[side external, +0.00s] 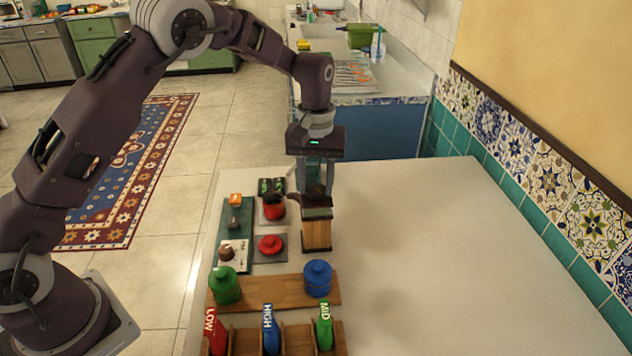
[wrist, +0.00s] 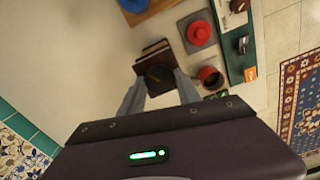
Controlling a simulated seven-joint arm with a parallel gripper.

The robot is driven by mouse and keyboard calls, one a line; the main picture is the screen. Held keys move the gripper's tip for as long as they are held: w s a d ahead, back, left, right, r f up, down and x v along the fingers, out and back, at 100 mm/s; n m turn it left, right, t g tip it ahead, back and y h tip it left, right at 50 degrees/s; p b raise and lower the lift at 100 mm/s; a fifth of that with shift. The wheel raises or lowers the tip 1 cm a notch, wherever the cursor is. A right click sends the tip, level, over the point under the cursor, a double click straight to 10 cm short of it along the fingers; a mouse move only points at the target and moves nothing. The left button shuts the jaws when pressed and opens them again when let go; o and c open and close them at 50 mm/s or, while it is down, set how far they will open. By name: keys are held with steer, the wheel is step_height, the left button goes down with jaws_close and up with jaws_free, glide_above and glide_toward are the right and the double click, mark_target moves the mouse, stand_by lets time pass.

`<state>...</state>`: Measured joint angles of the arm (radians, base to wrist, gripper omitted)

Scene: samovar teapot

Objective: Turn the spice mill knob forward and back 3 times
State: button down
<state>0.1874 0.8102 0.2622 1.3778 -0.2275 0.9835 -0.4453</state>
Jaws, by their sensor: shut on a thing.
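The spice mill (side external: 317,232) is a wooden box with a dark top, standing upright on the pale table. Its dark knob (wrist: 158,76) shows in the wrist view between my fingers. My gripper (side external: 316,188) points straight down over the mill from above. In the wrist view my gripper (wrist: 160,82) has its two grey fingers on either side of the knob, shut on it. In the side view the fingers partly hide the knob, so its turn angle cannot be told.
Left of the mill are a red pot (side external: 273,208), a red-knobbed pad (side external: 270,245) and a green board (side external: 232,262) with small parts. Green (side external: 224,286) and blue (side external: 318,279) canisters stand on a wooden shelf in front. The table right of the mill is clear.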

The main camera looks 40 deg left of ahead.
mark_target(316, 188)
steer(key=n, duration=0.5)
steer(key=shift+n, duration=0.3)
steer(key=n, duration=0.5)
steer(key=shift+n, duration=0.3)
steer(key=c, duration=0.9)
jaws_free()
steer(key=shift+o, duration=0.2)
step_height(316, 188, up, 7)
steer(key=shift+r, duration=0.1)
